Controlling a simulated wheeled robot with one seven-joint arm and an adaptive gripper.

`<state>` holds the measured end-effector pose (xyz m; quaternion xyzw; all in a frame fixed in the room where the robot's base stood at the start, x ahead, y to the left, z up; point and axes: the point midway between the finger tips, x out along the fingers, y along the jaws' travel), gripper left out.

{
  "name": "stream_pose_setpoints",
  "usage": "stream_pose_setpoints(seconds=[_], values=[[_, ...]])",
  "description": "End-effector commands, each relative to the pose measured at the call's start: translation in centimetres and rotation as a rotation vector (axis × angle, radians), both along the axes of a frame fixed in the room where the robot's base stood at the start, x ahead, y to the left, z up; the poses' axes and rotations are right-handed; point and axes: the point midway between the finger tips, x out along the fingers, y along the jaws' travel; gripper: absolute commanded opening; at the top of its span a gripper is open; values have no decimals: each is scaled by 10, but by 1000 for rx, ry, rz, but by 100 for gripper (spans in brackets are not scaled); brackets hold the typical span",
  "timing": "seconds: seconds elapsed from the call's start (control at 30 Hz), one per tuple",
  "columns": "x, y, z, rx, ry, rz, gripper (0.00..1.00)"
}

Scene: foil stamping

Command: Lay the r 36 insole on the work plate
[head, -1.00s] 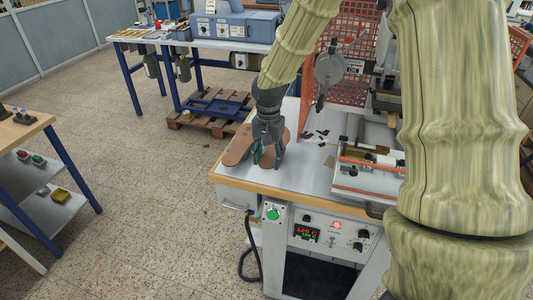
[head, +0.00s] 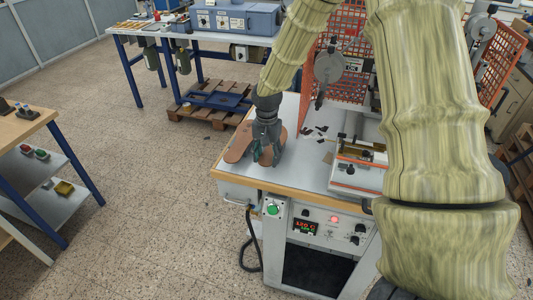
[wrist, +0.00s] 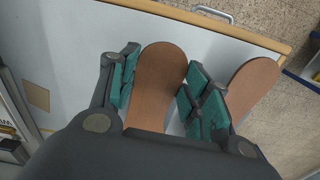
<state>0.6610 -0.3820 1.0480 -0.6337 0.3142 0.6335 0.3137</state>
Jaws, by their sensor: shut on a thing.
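Two brown insoles lie side by side near the left front of the bench top. My gripper (wrist: 157,88) points down with its green pads on both sides of one insole (wrist: 158,75), shut on its edges. I cannot tell whether this insole is lifted off the top. The other insole (wrist: 252,85) lies just right of the gripper in the wrist view, and left of it in the head view (head: 238,150). No size mark is readable on either. The work plate seems to be the pale plate (head: 350,177) of the stamping press, right of my gripper in the head view and partly hidden by my arm.
Small dark scraps (head: 318,130) and a tan square (wrist: 36,95) lie on the bench top (head: 300,175) between insoles and press. A red mesh guard (head: 345,95) stands behind. The control panel (head: 320,228) is at the front. Bare bench lies right of my gripper.

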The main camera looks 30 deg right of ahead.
Motion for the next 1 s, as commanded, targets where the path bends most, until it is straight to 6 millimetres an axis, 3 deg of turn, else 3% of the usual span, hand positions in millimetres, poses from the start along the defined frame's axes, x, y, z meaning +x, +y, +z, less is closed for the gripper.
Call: stream_pose_setpoints(seconds=[0.53, 0.57, 0.67, 1.0], values=[[0, 0, -10, -1, -1, 1, 29], [0, 0, -10, 0, -1, 1, 49], [0, 0, -9, 0, -1, 0, 68], [0, 0, -9, 1, -1, 0, 69]])
